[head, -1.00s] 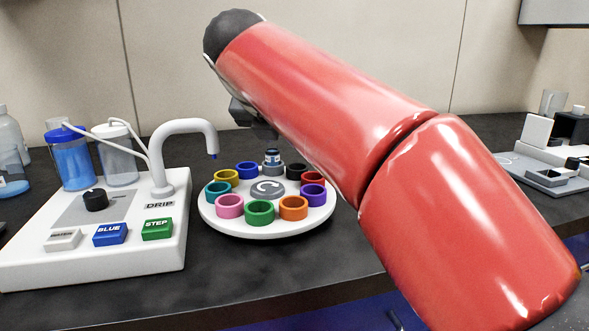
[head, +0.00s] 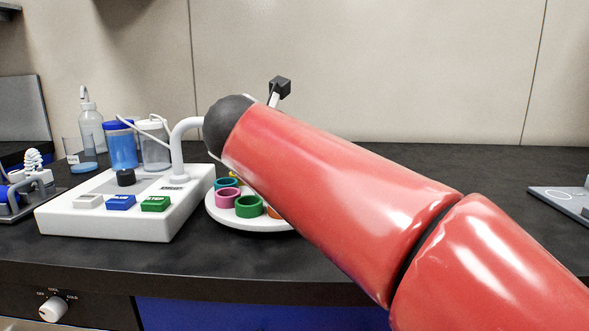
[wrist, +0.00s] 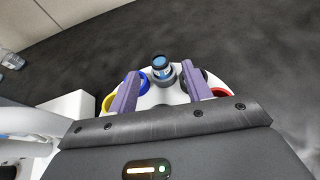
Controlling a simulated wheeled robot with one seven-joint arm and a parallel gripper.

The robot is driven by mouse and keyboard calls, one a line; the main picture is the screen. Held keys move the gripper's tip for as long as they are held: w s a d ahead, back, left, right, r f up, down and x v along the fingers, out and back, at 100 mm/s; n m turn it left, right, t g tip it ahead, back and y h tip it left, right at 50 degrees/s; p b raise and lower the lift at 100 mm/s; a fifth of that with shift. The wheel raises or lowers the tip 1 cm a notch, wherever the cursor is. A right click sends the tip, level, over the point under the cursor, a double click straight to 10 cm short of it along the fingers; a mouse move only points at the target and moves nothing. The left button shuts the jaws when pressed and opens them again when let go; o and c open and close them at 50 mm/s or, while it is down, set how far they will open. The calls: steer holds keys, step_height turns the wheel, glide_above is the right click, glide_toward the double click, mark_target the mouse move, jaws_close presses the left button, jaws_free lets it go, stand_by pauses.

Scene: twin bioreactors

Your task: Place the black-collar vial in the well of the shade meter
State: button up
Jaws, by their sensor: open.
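In the wrist view a vial (wrist: 160,63) with a dark collar and a blue top stands upright in the grey cup of the round white carousel (wrist: 150,99). My gripper (wrist: 161,76) is open, with its two purple fingers on either side of the vial, pointing toward the carousel; I cannot tell whether they touch it. In the head view my red arm hides the vial and the gripper fingers, and the carousel (head: 250,225) shows only in part. I cannot identify the shade meter for certain; a pale device (head: 566,202) is cut off at the right edge.
The white drip station (head: 125,215) with buttons and a curved spout (head: 185,128) stands just left of the carousel. Colored cups, such as the green one (head: 249,206), ring the carousel. Bottles stand behind the station. The dark bench between carousel and pale device looks clear behind my arm.

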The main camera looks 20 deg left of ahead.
steer(key=x, duration=0.6)
steer(key=shift+a+f, duration=0.1)
steer(key=shift+f, duration=0.05)
jaws_close()
